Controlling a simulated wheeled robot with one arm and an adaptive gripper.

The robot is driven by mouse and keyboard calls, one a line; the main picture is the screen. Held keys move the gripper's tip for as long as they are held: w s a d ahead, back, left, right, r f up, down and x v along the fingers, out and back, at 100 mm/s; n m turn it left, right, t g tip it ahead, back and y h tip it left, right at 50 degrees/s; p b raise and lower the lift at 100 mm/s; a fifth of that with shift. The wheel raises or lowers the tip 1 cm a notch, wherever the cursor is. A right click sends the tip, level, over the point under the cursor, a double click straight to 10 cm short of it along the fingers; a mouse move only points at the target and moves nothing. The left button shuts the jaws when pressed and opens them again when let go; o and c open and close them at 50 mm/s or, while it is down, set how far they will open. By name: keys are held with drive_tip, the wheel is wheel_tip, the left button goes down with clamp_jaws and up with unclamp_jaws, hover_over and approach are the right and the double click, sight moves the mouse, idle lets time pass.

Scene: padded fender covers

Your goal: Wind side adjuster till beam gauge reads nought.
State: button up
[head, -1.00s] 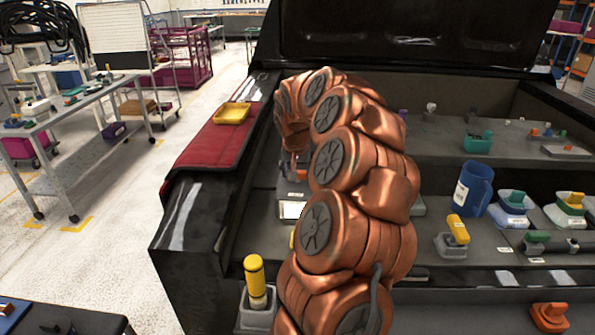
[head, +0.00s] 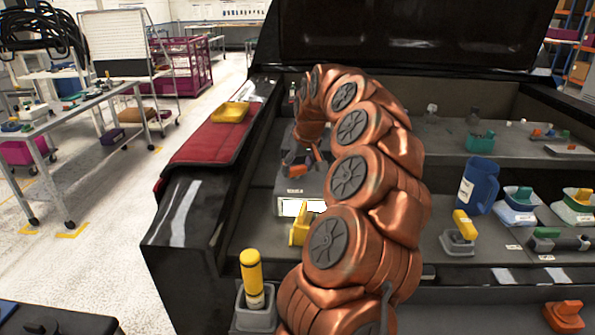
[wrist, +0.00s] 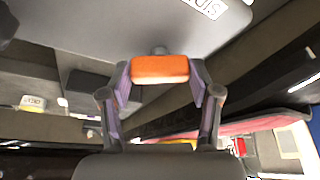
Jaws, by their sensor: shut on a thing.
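An orange block-shaped knob (wrist: 160,68) sits on a short stem at a grey housing (wrist: 120,25) in the wrist view. My gripper (wrist: 160,80) has a finger at each end of the knob and is shut on it. In the head view my gripper (head: 303,160) is at a grey unit (head: 287,188) and partly hidden by my arm. The unit has a small lit display (head: 299,207); its reading is too small to tell. Whether this display is the beam gauge, I cannot tell.
A yellow piece (head: 300,230) stands just before the display. A yellow-capped post (head: 252,278) is nearer.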

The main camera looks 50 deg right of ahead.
drive_tip(key=n+y, duration=0.1)
drive_tip(key=n, duration=0.4)
drive_tip(key=shift+d+y, duration=0.1)
drive_tip(key=shift+y, duration=0.3)
drive_tip(key=shift+n, duration=0.4)
drive_tip(key=o, duration=1.1)
drive_tip(key=shift+o, duration=0.2)
drive_tip(key=shift+r, duration=0.1)
drive_tip(key=v, duration=1.1)
drive_tip(key=shift+s+d+r, duration=0.15)
drive_tip(key=shift+s+r, duration=0.05)
drive_tip(key=shift+r, duration=0.15)
